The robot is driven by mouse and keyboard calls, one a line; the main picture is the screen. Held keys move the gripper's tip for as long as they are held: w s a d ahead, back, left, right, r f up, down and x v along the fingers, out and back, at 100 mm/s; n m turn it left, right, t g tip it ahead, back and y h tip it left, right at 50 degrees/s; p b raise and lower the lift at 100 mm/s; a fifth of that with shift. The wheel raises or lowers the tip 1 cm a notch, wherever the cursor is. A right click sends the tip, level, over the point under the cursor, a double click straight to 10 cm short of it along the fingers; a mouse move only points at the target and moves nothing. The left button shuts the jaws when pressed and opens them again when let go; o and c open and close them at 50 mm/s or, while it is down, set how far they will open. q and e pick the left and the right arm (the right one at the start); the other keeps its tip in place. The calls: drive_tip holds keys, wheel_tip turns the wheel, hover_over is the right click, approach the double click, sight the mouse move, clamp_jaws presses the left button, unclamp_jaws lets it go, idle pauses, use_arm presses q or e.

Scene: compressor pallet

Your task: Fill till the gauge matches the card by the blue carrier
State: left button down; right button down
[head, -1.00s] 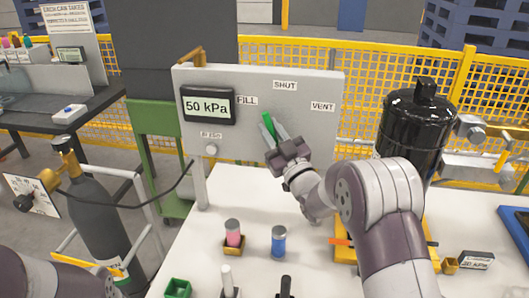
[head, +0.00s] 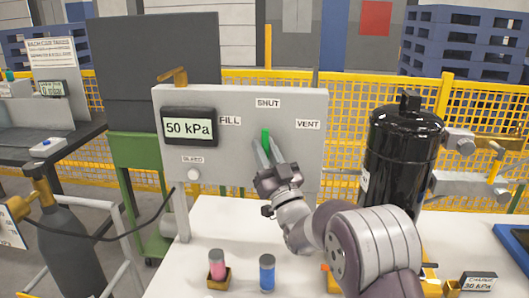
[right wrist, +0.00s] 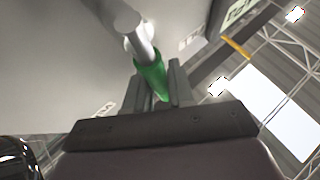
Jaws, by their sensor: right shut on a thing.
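The gauge (head: 189,127) on the grey panel (head: 235,165) reads 50 kPa. The green valve handle (head: 265,140) stands about upright below the SHUT label, between FILL and VENT. My right gripper (head: 268,155) is shut on this handle, with fingers on either side. The right wrist view also shows the green handle (right wrist: 151,76) between the fingers (right wrist: 154,88). A small card (head: 478,283) at the lower right appears to read CHARGE 30 kPa. It stands near a blue carrier (head: 515,242) at the right edge. My left gripper is out of view.
A black tank (head: 400,160) stands right of the panel, behind my right arm. A pink canister (head: 217,264) in a holder and a blue canister (head: 267,274) stand in front on the white table (head: 215,215). A grey cylinder (head: 70,245) with a hose is at left.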

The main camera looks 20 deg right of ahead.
drive_tip(key=c, duration=1.3)
unclamp_jaws()
drive_tip(key=shift+c, duration=0.2)
drive_tip(key=b+v, duration=0.1)
drive_tip(key=v, duration=1.2)
